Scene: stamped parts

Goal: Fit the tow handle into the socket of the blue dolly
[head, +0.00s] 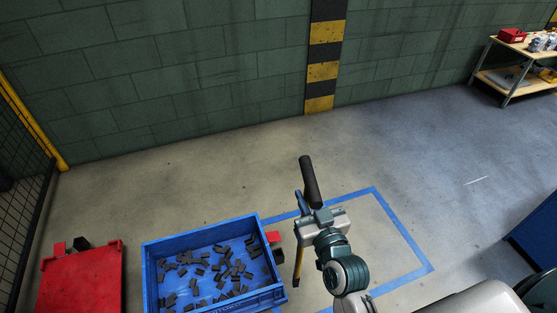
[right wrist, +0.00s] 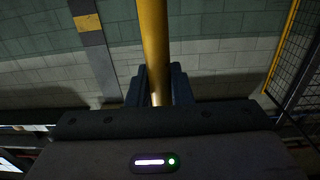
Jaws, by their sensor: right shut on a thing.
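My right gripper (head: 307,212) is shut on the tow handle, a yellow pole (head: 298,262) with a black grip (head: 311,181) at its top. In the right wrist view the yellow pole (right wrist: 154,50) runs between the two dark fingers (right wrist: 157,88). In the head view the handle's lower part hangs just right of a blue crate (head: 205,231). A red block (head: 273,237) and a small dark part show at the crate's right side, left of the pole. I cannot tell whether the dark part is the socket. The dolly's deck is not clearly visible. My left gripper is out of view.
The crate holds many dark stamped parts (head: 232,270). A red dolly or cart (head: 82,280) stands at the left, near a mesh fence (head: 25,195). Blue tape (head: 403,230) marks mostly clear floor on the right. A workbench (head: 520,60) stands far right.

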